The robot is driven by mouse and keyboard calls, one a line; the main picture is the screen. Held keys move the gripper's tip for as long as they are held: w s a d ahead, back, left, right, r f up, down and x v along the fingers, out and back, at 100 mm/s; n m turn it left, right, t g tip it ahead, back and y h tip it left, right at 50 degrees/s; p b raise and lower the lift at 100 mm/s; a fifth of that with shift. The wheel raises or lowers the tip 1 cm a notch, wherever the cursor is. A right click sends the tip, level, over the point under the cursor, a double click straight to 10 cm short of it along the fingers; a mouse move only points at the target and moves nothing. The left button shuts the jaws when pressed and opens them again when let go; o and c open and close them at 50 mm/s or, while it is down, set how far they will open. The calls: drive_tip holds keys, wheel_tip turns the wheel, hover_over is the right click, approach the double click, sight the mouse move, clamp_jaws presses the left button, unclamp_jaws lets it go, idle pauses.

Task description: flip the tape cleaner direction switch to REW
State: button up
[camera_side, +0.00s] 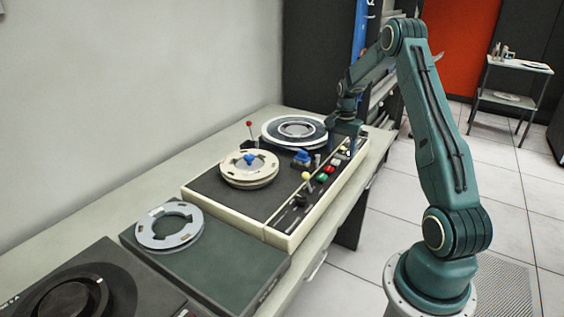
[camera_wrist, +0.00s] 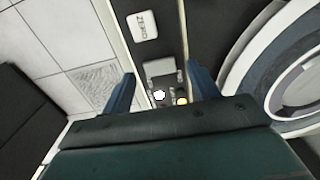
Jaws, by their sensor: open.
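The tape cleaner (camera_side: 215,205) is a cream-edged machine with a dark top on the long bench in the side view. A control strip with levers and coloured buttons runs along its right edge. My gripper (camera_side: 344,142) is over the far end of this strip, pointing down. In the wrist view my gripper (camera_wrist: 162,88) is open, its blue fingers apart. A white knob (camera_wrist: 159,95) and a yellow knob (camera_wrist: 182,101) show between them, beside a grey plate (camera_wrist: 160,71). I cannot read the labels or tell which control is the direction switch.
A cream reel (camera_side: 235,172) with a blue hub and a dark reel (camera_side: 294,128) lie on the machine. A red-tipped stick (camera_side: 249,124) stands behind them. A grey ring (camera_side: 156,231) lies on a green box (camera_side: 225,268) at the near end.

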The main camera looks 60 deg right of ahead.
drive_tip(key=shift+f, duration=0.6)
drive_tip(key=shift+c, duration=0.4)
drive_tip(key=c, duration=0.9)
drive_tip(key=shift+s+t, duration=0.15)
drive_tip(key=shift+t, duration=0.15)
drive_tip(key=shift+s+t, duration=0.2)
drive_tip(key=shift+t, duration=0.8)
